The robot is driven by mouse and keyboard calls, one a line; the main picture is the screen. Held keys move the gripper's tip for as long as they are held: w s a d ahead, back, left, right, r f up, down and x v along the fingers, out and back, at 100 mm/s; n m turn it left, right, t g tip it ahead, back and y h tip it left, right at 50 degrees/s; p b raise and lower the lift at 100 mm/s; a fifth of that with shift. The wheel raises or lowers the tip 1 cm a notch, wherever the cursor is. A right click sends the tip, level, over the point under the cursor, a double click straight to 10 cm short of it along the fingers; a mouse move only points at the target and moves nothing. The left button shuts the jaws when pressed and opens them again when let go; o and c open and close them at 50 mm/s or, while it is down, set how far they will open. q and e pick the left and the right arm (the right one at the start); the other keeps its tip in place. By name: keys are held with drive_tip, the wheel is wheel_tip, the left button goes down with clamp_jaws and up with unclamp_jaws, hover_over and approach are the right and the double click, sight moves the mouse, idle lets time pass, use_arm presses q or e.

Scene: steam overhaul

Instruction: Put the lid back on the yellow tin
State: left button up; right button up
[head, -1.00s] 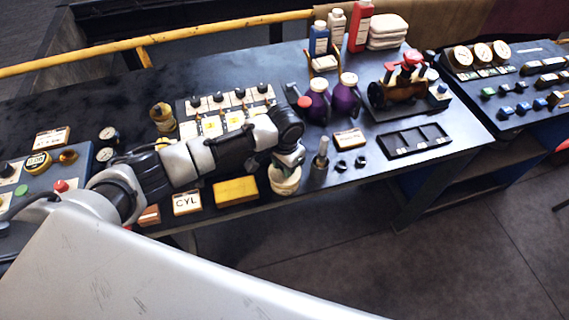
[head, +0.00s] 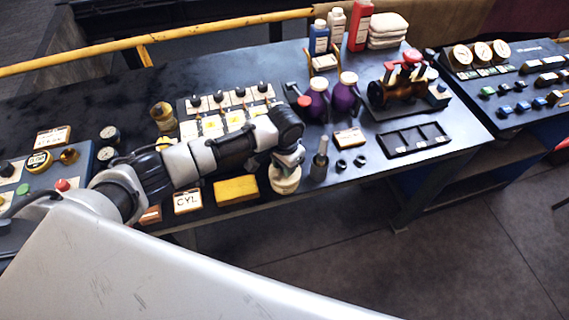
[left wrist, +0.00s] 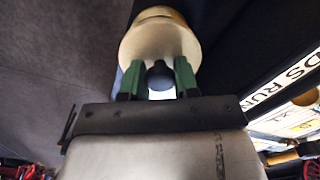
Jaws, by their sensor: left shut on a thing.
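My left gripper (head: 289,157) points down at the front edge of the bench. It is shut on the dark knob (left wrist: 159,76) of a round cream lid (head: 284,181). In the left wrist view the knob sits between the green fingertips (left wrist: 158,78), with the cream lid (left wrist: 158,42) beyond them. A yellowish rim (left wrist: 162,13) shows past the lid's far edge, probably the yellow tin. The lid hides most of what is under it, so I cannot tell whether it rests on the tin or is just above it. My right gripper is not in view.
A yellow block (head: 237,190) and a CYL card (head: 187,201) lie left of the lid. A grey metal piece (head: 319,160) stands close on its right, with small dark rings (head: 350,163) beyond. Purple cans (head: 345,96) stand behind. Open floor lies before the bench.

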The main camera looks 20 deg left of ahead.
use_arm(q)
drive_tip(key=shift+p, duration=0.4)
idle(0.5)
drive_tip(key=o, duration=1.5)
drive_tip(key=shift+r, duration=0.1)
wheel_tip(320, 180, up, 5)
drive_tip(key=p, duration=0.5)
drive_tip(key=shift+r+p, duration=0.55)
drive_tip(key=shift+r, duration=0.35)
drive_tip(key=shift+c, duration=0.4)
